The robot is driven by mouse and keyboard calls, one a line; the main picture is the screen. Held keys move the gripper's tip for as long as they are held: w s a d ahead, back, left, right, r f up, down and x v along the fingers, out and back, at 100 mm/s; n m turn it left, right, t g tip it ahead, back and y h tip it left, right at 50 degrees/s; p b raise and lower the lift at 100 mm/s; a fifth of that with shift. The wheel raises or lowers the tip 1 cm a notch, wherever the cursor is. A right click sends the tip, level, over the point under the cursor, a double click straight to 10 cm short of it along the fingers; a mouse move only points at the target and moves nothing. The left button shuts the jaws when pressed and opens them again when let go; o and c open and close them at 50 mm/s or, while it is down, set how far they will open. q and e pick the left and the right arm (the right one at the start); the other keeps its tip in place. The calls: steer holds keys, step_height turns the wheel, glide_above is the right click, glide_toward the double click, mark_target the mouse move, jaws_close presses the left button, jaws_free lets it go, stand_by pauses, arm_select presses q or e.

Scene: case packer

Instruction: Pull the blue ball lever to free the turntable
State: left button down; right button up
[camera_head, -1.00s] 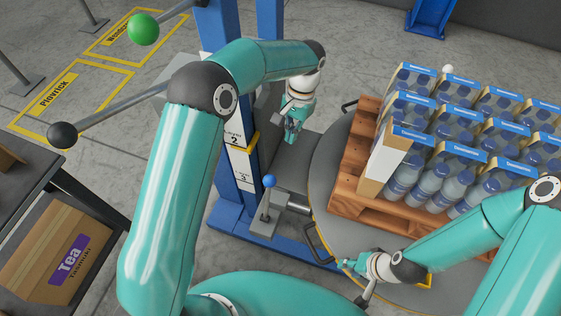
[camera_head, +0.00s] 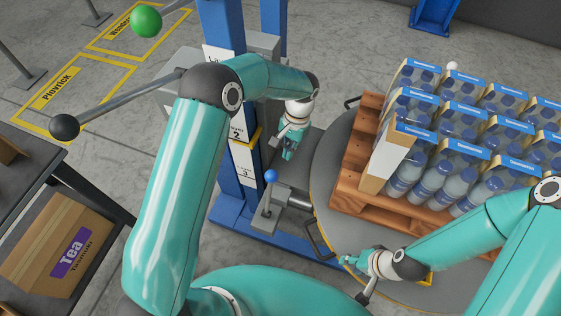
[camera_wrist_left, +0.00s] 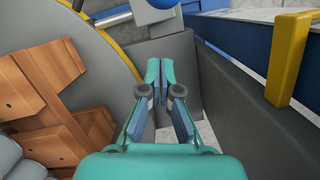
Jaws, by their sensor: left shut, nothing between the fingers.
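The blue ball lever (camera_head: 271,176) stands upright on a grey block beside the blue column, at the left edge of the turntable (camera_head: 325,180). The ball also shows, cut off, at the top of the left wrist view (camera_wrist_left: 157,3). My left gripper (camera_head: 287,155) is shut and empty, pointing down a little above and behind the ball, apart from it. In the left wrist view its fingertips (camera_wrist_left: 160,68) are together. My right gripper (camera_head: 345,261) is low at the turntable's front edge by a dark handle; whether its fingers are open is too small to tell.
A wooden pallet (camera_head: 350,177) with packs of bottles (camera_head: 455,130) sits on the turntable. The blue column (camera_head: 240,170) stands left of the lever. Black (camera_head: 64,127) and green (camera_head: 146,21) ball levers stick out left.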

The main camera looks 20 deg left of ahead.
arm_select(q)
steer(key=shift+s+a+f, duration=0.15)
steer(key=shift+s+a, duration=0.05)
steer(key=shift+s, duration=0.45)
steer(key=shift+s+a+f, duration=0.15)
steer(key=shift+s+a, duration=0.1)
steer(key=shift+s, duration=0.45)
steer(key=shift+s+a+f, duration=0.15)
steer(key=shift+s+a, duration=0.05)
steer(key=shift+s, duration=0.45)
arm_select(e)
steer(key=shift+r, duration=0.25)
